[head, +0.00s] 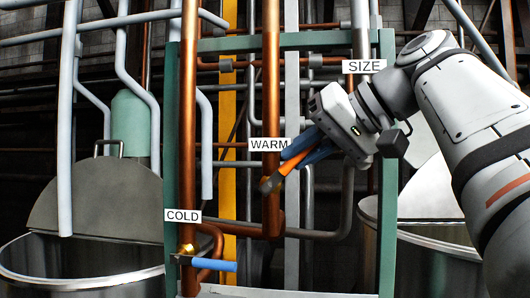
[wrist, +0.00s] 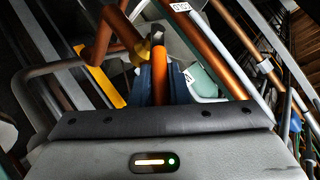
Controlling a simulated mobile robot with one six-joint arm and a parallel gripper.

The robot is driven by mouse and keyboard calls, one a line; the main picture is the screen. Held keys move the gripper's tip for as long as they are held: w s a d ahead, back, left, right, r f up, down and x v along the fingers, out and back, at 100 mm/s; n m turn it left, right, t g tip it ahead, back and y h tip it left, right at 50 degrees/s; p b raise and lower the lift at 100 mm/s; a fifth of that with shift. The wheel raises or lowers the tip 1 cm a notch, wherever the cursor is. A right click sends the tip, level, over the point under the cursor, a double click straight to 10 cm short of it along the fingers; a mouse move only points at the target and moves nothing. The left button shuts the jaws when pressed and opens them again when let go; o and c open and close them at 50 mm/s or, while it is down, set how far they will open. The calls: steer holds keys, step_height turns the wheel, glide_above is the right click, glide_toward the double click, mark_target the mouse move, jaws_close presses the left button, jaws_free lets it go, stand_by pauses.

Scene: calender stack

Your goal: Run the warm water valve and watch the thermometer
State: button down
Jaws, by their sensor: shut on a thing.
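My gripper (head: 300,156) has blue fingers and is shut on the orange lever of the warm valve (head: 284,169). The lever slants from its dark metal end in front of the copper pipe, lower left, up to the right into the fingers. In the wrist view the orange lever (wrist: 160,88) stands between the blue fingers. The white WARM label (head: 268,145) is just above the lever, partly covered on its right by a finger. I cannot make out a thermometer in either view.
The cold valve (head: 187,250) has a blue lever (head: 214,265) pointing right, below the COLD label (head: 184,216). A SIZE label (head: 364,66) hangs at upper right. A green frame (head: 171,150) surrounds the pipes. An open metal vat (head: 85,262) stands at left, another (head: 440,255) at right.

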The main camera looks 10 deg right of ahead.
steer(key=shift+r, duration=0.1)
stand_by(0.3)
steer(key=c, duration=1.4)
jaws_free()
steer(key=shift+v, duration=3.85)
stand_by(2.0)
